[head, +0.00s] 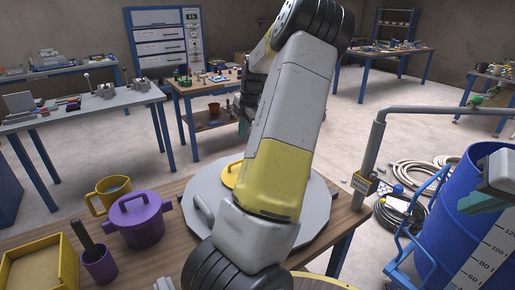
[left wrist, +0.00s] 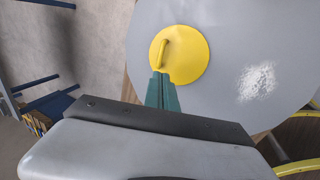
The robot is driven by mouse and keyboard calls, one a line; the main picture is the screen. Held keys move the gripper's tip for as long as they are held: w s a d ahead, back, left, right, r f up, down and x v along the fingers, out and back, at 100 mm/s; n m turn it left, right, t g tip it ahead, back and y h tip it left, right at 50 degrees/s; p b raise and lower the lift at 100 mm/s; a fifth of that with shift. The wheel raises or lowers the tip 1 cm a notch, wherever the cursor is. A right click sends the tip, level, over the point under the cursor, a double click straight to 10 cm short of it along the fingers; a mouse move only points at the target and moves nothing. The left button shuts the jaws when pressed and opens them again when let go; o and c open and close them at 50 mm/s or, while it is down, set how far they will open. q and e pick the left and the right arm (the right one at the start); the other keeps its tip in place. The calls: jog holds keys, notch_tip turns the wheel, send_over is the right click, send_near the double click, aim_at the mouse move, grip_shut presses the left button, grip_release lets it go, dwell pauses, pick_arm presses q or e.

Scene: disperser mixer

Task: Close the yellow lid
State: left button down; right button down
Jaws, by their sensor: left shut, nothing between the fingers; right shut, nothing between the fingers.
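The yellow lid (left wrist: 190,58) is a round disc with a raised bar handle. In the left wrist view it lies over the large grey round plate (left wrist: 240,125). In the head view only part of the lid (head: 229,174) shows, behind my arm, on the plate (head: 318,190). My left gripper (left wrist: 161,78) is shut and empty; its teal fingertips overlap the lid's near edge just below the handle. I cannot tell whether they touch it. My right gripper (head: 490,198) is partly in view at the right edge, shut, near the blue barrel.
A purple lidded pot (head: 140,222), yellow mug (head: 110,192), purple cup (head: 99,264) and yellow tray (head: 62,268) stand on the wooden table (head: 175,240), left of the plate. A grey pipe (head: 368,165) rises at right, before the blue barrel (head: 435,235). My arm crosses the middle.

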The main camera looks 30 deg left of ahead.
pick_arm(q)
jog(key=x, duration=1.3)
jog(key=shift+w+a+f, duration=0.1)
jog(key=shift+w+f, duration=0.05)
jog(key=shift+f, duration=0.2)
jog(key=shift+x, duration=1.1)
jog(key=shift+a+r, duration=0.15)
